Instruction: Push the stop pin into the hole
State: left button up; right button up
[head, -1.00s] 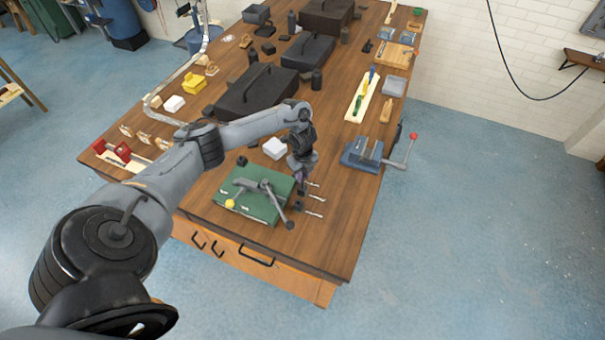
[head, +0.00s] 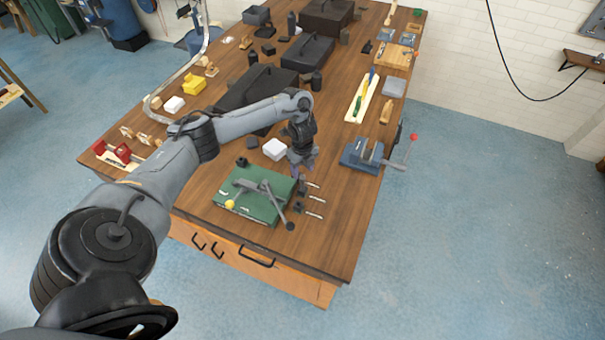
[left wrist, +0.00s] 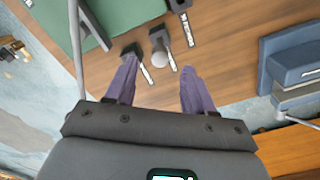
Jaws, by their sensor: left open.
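Several silver pins, each at a small black block, lie in a row on the table beside a green box; one stop pin (head: 315,200) shows in the head view. I cannot tell which one is meant, and no hole shows clearly. In the left wrist view one pin (left wrist: 172,62) and its black block (left wrist: 158,40) lie beyond my fingers, with a round grey knob between the fingertips. My left gripper (head: 298,172) (left wrist: 160,68) is open, with its purple fingers spread and nothing held. It is above the table, close to the pins. My right gripper is not in view.
The green box (head: 256,207) carries a grey lever and a yellow knob, left of the pins. A white block (head: 275,149) stands just behind. A blue vise (head: 358,156) with a red-knobbed handle stands to the right. Bare wood lies between the pins and the vise.

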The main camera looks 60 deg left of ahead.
pick_arm(q)
notch_tip(320, 180, up, 7)
jog(key=p, duration=0.2)
jog(key=shift+f+p, duration=0.2)
jog(key=shift+p, duration=0.15)
jog(key=w+d+f+m+t+h+p, duration=0.15)
jog(key=d+f, duration=0.25)
jog(key=d, duration=0.9)
jog(key=w+d+f+t+p, duration=0.1)
jog(key=d+f+t, duration=0.15)
jog(key=d, duration=1.05)
jog(key=s+d+r+n+t, duration=0.2)
jog(key=d, duration=0.8)
jog(key=s+d+r+n+p, duration=0.2)
jog(key=s+r+n, duration=0.5)
jog(key=s+a+r+n+g, duration=0.1)
jog(key=s+a+r+n, duration=0.1)
jog(key=s, duration=0.4)
jog(key=s+a+r+n+g+y+p, duration=0.1)
jog(key=s+a+r+n, duration=0.1)
jog(key=s+a+n, duration=0.2)
jog(key=shift+s+n, duration=0.95)
jog(key=shift+s, duration=0.1)
